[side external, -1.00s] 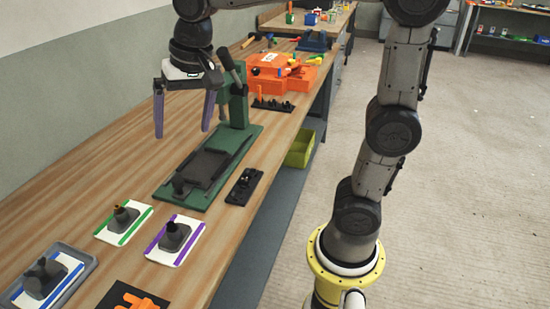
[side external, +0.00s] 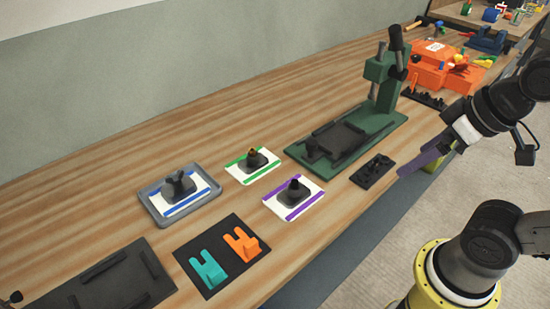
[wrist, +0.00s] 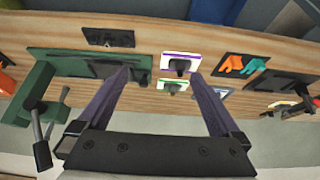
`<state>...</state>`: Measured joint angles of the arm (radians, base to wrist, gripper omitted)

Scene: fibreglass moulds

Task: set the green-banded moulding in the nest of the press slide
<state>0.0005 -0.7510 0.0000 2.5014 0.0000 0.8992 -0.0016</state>
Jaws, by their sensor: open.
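The green-banded moulding (side external: 236,172) is a white plate with green edge stripes and a dark grey block with a brownish top; it lies on the bench left of the press. It also shows in the wrist view (wrist: 172,86). The green press (side external: 372,118) has an upright column with a lever. Its dark slide (side external: 340,137) lies on the green base, and its nest looks empty. My gripper (side external: 420,165) is open and empty at the right, above the bench's front side, away from the moulding. In the wrist view the moulding appears between my purple fingers (wrist: 160,74).
A purple-banded moulding (side external: 285,208) lies in front of the green one. A blue-banded moulding (side external: 170,208) sits in a grey tray (side external: 150,207). A black plate (side external: 372,171) lies before the press. A black mat (side external: 205,283) holds teal and orange pieces. The bench behind the mouldings is clear.

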